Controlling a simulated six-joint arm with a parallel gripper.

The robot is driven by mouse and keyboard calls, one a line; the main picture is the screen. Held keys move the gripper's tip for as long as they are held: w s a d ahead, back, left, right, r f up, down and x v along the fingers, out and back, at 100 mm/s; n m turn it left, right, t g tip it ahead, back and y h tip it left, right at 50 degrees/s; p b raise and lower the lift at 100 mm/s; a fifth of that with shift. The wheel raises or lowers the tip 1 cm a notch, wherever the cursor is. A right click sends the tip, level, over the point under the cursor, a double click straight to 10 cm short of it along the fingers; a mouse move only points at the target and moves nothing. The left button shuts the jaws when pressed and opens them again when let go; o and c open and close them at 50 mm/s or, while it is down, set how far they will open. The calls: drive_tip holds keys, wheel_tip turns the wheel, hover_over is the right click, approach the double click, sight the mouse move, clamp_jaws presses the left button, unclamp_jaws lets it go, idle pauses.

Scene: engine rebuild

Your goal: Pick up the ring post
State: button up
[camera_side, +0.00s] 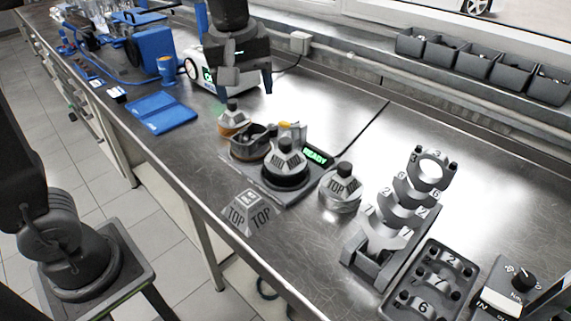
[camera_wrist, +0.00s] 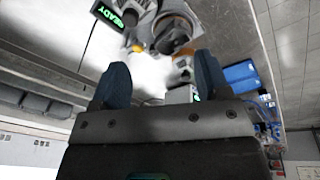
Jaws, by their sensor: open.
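Several grey posts with black knobs show in the side view, and I cannot tell which one the task means by ring post. A grey post with an orange base (camera_side: 233,120) stands farthest back. Another grey post (camera_side: 286,160) stands on the dark station with the green READY display (camera_side: 316,157). A third, marked TOP (camera_side: 341,186), stands on the bench to its right. My gripper (camera_side: 245,93) is open and empty, above the bench just behind the orange-based post. In the wrist view its two fingers (camera_wrist: 158,74) are spread apart, with no post between them.
A numbered ring stand (camera_side: 371,243) and a dark tray (camera_side: 436,258) stand at right. A blue pad (camera_side: 160,112) lies at left. A white machine (camera_side: 207,66) stands behind my gripper.

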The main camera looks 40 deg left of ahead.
sight(286, 141)
drive_tip(key=w+d+f+n+g, duration=0.2)
drive_tip(key=w+d+f+n, duration=0.1)
drive_tip(key=w+n, duration=0.4)
drive_tip(key=shift+y, duration=0.4)
drive_tip(key=f, duration=0.4)
drive_tip(key=w+a+f, duration=0.1)
drive_tip(key=f, duration=0.8)
drive_tip(key=shift+w+a+f, duration=0.3)
drive_tip(key=shift+a, duration=0.1)
drive_tip(key=shift+c, duration=0.2)
clamp_jaws()
